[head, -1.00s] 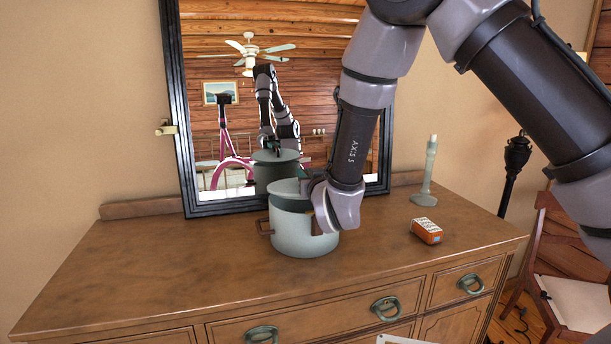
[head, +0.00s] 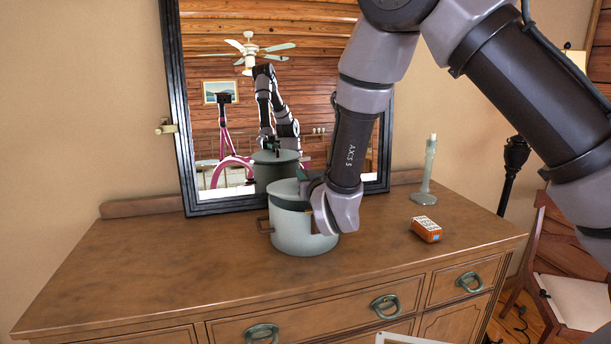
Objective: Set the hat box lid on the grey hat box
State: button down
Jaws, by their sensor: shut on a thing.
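The grey hat box (head: 292,238) stands upright on the dresser top, with a brown handle at its left side. The pale grey hat box lid (head: 284,187) is over the box's mouth. A dark band shows between the lid and the box wall; I cannot tell whether the lid touches the rim or is level. My gripper (head: 304,187) is shut on the lid at its right side, mostly hidden behind my wrist. The mirror also shows the box and my arm above it.
The mirror (head: 188,190) stands close behind the box. An orange-and-white small box (head: 426,230) and a pale green candlestick (head: 426,185) are to the right. The wooden dresser top (head: 150,260) is clear at the left and front.

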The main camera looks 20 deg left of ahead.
jog(key=c, duration=1.2)
grip_release()
jog(key=shift+s+d+f, duration=0.15)
jog(key=shift+f, duration=0.45)
jog(key=shift+o, duration=0.2)
jog(key=shift+f+h, duration=0.1)
jog(key=shift+h, duration=0.2)
jog(key=shift+v, duration=5.3)
jog(key=shift+r, duration=0.2)
